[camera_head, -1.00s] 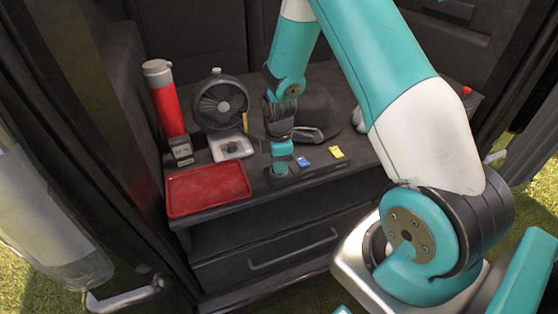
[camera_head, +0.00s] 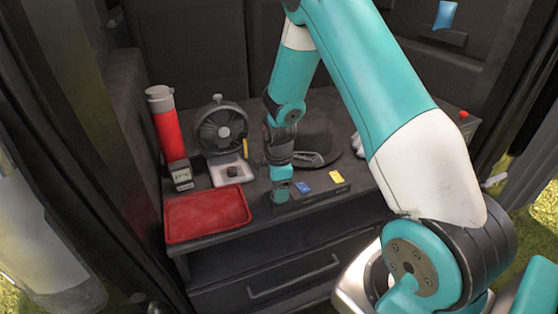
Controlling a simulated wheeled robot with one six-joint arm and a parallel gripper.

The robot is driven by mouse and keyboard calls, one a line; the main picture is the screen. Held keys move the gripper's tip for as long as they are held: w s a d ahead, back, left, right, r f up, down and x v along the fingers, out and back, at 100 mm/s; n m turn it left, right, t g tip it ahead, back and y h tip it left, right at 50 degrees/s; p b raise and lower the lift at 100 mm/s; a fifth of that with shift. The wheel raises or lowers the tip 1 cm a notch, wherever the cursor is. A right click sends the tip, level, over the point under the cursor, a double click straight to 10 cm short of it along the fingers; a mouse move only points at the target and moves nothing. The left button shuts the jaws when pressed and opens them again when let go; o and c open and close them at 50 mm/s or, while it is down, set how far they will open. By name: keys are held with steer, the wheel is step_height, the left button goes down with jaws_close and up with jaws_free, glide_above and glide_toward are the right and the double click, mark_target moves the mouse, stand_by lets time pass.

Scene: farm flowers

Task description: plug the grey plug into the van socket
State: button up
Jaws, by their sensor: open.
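My gripper (camera_head: 280,195) is open and points down at the front of the dark worktop, right of the red tray. It is small and seen from behind my arm, so its fingertips are hard to make out. It is at the left end of a low dark strip (camera_head: 322,197), which looks like the van socket. A blue piece (camera_head: 303,187) and a yellow piece (camera_head: 336,176) sit on this strip, to the right of my gripper. I cannot make out the grey plug; my gripper may hide it.
A red tray (camera_head: 207,216) lies at the left front of the worktop. Drawers are below.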

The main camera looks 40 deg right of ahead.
step_height(320, 180, up, 16)
steer(key=shift+p, duration=0.4)
stand_by(0.3)
steer(key=s+a+r+m+y+p, duration=0.1)
steer(key=s+a+r+p, duration=0.1)
steer(key=s+a+r, duration=0.4)
steer(key=s+a+r+m+y+p, duration=0.1)
steer(key=s+a+r+m+p, duration=0.15)
steer(key=a+r, duration=0.4)
steer(key=s+a+r+m+y+p, duration=0.1)
steer(key=s+a+r+m+y, duration=0.1)
steer(key=s+a, duration=0.8)
steer(key=s+r, duration=0.1)
steer(key=s, duration=0.2)
steer(key=shift+s+r, duration=0.4)
steer(key=shift+c, duration=0.5)
